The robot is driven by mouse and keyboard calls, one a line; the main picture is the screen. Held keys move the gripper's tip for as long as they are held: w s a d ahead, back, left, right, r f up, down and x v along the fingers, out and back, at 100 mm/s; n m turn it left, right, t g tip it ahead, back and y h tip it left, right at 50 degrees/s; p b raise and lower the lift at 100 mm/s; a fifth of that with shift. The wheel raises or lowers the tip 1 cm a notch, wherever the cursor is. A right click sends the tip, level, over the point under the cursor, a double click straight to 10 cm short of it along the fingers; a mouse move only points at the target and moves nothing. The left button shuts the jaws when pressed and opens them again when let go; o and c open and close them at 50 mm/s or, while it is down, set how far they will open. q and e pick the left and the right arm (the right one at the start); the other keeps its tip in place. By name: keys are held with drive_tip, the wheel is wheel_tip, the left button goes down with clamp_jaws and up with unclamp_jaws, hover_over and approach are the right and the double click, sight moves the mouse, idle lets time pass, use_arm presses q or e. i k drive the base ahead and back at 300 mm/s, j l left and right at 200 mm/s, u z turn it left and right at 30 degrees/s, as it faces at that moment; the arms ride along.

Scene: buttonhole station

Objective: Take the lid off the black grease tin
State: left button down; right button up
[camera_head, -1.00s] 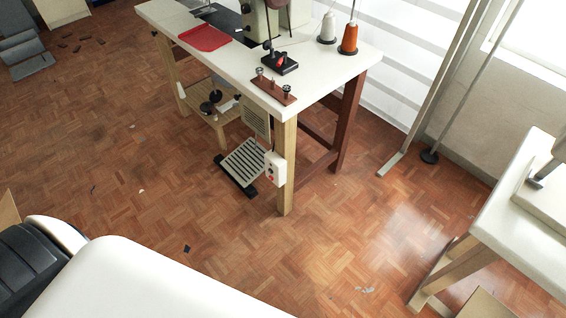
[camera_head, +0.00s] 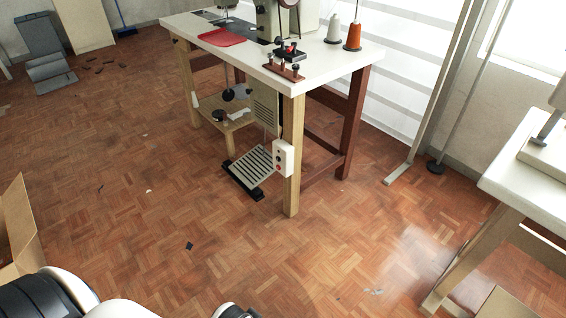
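A small round black object (camera_head: 219,116), perhaps the grease tin, sits on the low wooden shelf (camera_head: 236,125) under the sewing table. Another dark round object (camera_head: 228,95) shows just above and behind it. They are too small for me to tell a lid. Neither of my grippers is in view; only white and black parts of my own body show along the bottom edge, far from the shelf.
A treadle (camera_head: 247,170) stands below. A cardboard box (camera_head: 18,225) is at left, another table (camera_head: 520,190) at right. The parquet floor between is open.

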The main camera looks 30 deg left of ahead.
sight(218, 114)
drive_tip(key=u, duration=1.35)
